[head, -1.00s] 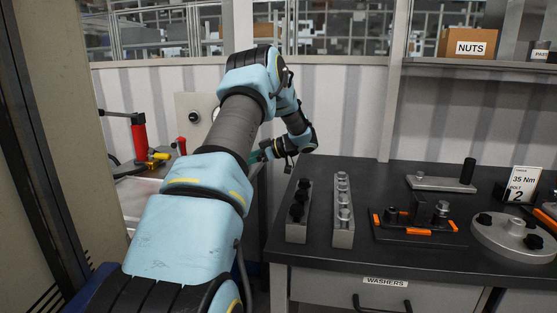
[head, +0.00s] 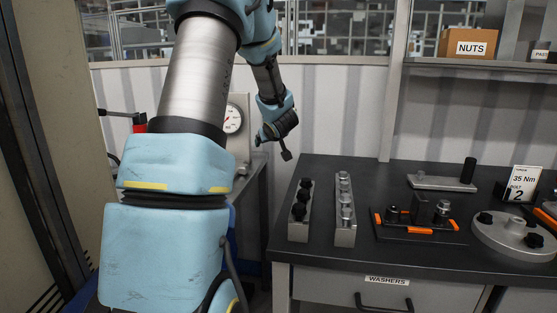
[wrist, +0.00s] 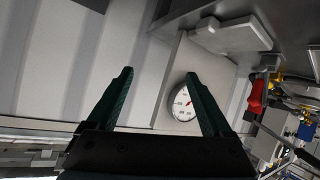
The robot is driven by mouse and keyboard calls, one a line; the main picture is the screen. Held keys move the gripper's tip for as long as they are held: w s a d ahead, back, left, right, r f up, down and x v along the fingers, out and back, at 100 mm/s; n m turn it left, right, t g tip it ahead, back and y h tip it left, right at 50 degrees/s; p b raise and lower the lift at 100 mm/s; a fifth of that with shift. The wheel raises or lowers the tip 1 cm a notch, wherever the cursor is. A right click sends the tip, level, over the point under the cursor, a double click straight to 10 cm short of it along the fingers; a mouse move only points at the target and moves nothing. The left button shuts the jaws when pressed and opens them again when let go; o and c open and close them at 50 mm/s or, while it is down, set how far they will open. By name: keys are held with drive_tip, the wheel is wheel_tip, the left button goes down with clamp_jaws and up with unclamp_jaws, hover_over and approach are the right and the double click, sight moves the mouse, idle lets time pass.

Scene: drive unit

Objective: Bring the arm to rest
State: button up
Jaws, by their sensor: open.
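My arm (head: 196,75) rises from the lower left of the head view, bends at the top and comes down to the wrist left of the workbench. The gauge (head: 232,119) also shows in the head view, behind the arm.
A shelf above bears a NUTS box (head: 468,43). A side bench stands behind my arm.

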drive_tip(key=s+a+f+m+g, duration=0.1)
drive_tip(key=s+f+m+g, duration=0.1)
drive_tip(key=s, duration=1)
drive_tip(key=s+a+f+m+g+h, duration=0.1)
drive_tip(key=s+f+g, duration=0.3)
drive_tip(key=s, duration=0.8)
drive_tip(key=s+a+f+m+g+h, duration=0.1)
drive_tip(key=s+f+m+g, duration=0.2)
drive_tip(key=s, duration=0.9)
drive_tip(key=shift+a+g, duration=0.3)
drive_tip(key=shift+g, duration=0.5)
drive_tip(key=shift+s, duration=0.1)
